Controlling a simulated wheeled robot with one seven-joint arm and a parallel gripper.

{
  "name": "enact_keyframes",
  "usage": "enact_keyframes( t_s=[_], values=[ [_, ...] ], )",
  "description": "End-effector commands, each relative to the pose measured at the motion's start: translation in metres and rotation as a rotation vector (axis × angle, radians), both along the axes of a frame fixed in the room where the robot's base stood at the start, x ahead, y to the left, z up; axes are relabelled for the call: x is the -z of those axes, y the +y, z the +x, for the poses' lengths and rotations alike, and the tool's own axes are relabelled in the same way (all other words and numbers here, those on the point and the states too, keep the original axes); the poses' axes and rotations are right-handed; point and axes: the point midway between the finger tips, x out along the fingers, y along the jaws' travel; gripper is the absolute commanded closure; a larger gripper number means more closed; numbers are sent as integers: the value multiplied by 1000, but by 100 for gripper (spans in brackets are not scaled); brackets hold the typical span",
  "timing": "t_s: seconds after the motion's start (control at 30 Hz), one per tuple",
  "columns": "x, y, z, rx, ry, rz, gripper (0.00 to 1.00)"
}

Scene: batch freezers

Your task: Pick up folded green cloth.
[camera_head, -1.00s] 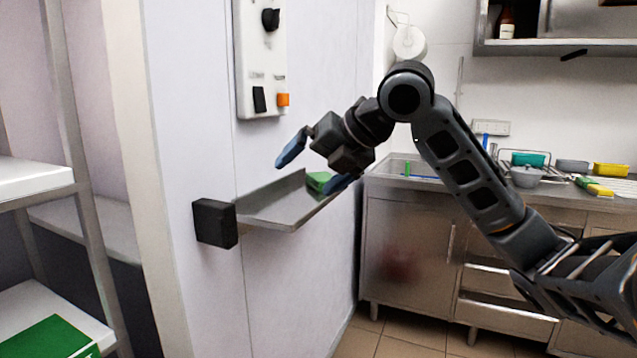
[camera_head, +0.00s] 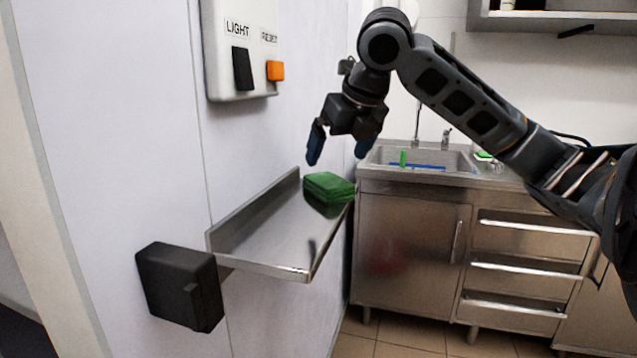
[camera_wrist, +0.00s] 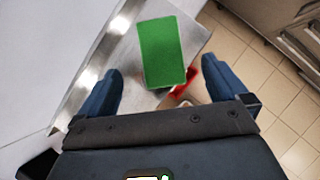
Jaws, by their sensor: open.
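The folded green cloth (camera_head: 329,187) lies at the far end of a metal wall shelf (camera_head: 262,236). My gripper (camera_head: 340,155) is above the cloth, pointing down, open and empty, with its two blue fingers apart. In the wrist view the cloth (camera_wrist: 161,52) is a green rectangle ahead of the fingertips and roughly between their lines. The shelf (camera_wrist: 103,68) shows under it there. My gripper (camera_wrist: 160,85) does not touch the cloth.
A control box (camera_head: 238,50) with black and orange switches hangs on the wall above the shelf. A black box (camera_head: 180,287) is at the shelf's near end. A steel sink cabinet (camera_head: 410,240) stands behind. A red patch (camera_wrist: 184,84) shows beside the cloth.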

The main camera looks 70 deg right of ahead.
Motion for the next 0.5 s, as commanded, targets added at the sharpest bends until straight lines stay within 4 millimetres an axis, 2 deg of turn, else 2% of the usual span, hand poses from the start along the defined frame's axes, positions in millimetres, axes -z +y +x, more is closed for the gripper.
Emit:
enact_keyframes(
  t_s=[0.27, 0.5],
  values=[
    [25, -9, 10, 1, 0, 3, 0],
    [55, -20, 22, 1, -1, 4, 0]
  ],
)
